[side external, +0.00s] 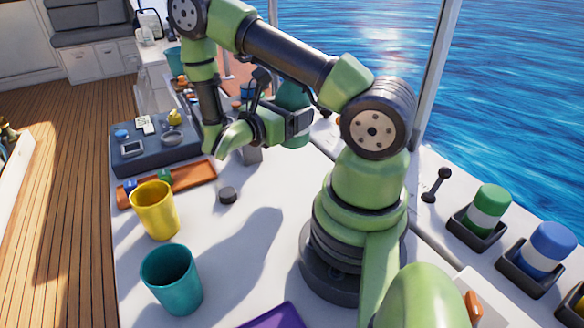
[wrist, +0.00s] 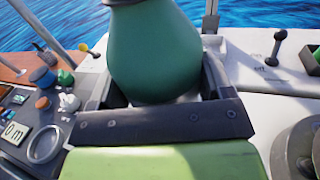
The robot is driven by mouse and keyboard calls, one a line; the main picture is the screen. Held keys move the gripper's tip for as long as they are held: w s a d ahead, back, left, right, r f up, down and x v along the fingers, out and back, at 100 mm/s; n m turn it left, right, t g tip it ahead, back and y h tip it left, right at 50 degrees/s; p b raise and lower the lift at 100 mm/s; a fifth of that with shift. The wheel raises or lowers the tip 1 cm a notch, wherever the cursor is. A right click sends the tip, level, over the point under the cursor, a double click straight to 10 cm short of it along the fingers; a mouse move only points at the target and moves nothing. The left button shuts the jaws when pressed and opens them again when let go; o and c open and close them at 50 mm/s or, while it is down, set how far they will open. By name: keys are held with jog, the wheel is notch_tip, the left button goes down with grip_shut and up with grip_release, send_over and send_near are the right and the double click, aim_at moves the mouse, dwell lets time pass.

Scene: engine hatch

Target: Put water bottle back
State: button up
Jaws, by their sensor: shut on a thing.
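The water bottle is a dark green, rounded bottle (wrist: 155,50) that fills the upper middle of the wrist view, its upper end cut off by the frame. My gripper (wrist: 165,95) is shut on it, with a dark finger on each side. In the side view the green bottle (side external: 292,97) shows partly behind my gripper (side external: 298,122), held above the far part of the white table. Its lower end is partly hidden by the gripper there.
A yellow cup (side external: 154,210) and a teal cup (side external: 171,278) stand on the white table (side external: 225,270), near a black puck (side external: 227,195). An orange tray (side external: 190,178) and a control box (side external: 150,150) lie at left. Green (side external: 488,208) and blue (side external: 550,246) containers sit in black holders at right.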

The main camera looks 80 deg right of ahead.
notch_tip(320, 180, down, 9)
jog(key=shift+f, duration=0.15)
dwell(0.4)
jog(key=o, duration=1.1)
jog(key=shift+f, duration=0.15)
jog(key=shift+w+a, duration=0.25)
jog(key=shift+a, duration=0.05)
jog(key=v, duration=0.6)
jog(key=shift+w+a, duration=0.15)
jog(key=shift+a, duration=0.2)
